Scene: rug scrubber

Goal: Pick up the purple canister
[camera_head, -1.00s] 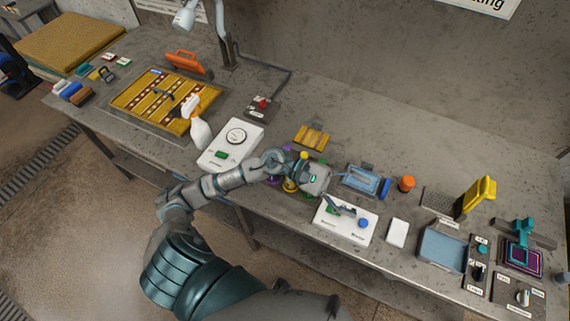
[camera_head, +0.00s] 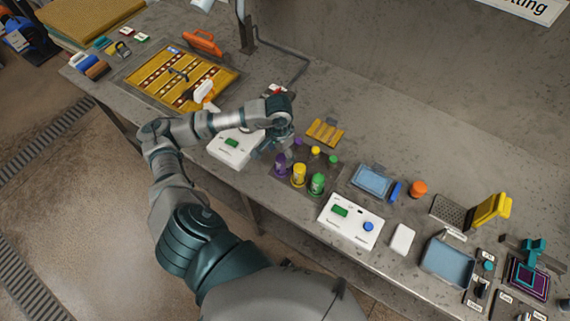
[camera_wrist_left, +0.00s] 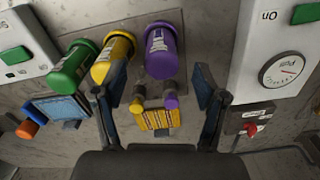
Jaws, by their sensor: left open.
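The purple canister (camera_head: 281,164) stands upright at the left of a row with a yellow canister (camera_head: 299,174) and a green canister (camera_head: 317,183) on a dark plate on the bench. In the left wrist view the purple canister (camera_wrist_left: 161,52) has a white label, and the yellow (camera_wrist_left: 113,58) and green (camera_wrist_left: 73,66) ones stand beside it. My left gripper (camera_head: 280,146) is just behind and above the purple canister. In the left wrist view its fingers (camera_wrist_left: 158,88) are spread apart, with the purple canister beyond and between them. Nothing is held. My right gripper does not show.
Smaller yellow and purple-topped items stand behind the canisters, near a yellow slotted rack (camera_head: 325,132). A white dial box (camera_head: 237,146) is close on the left. A white box with green and blue buttons (camera_head: 350,221) is to the right.

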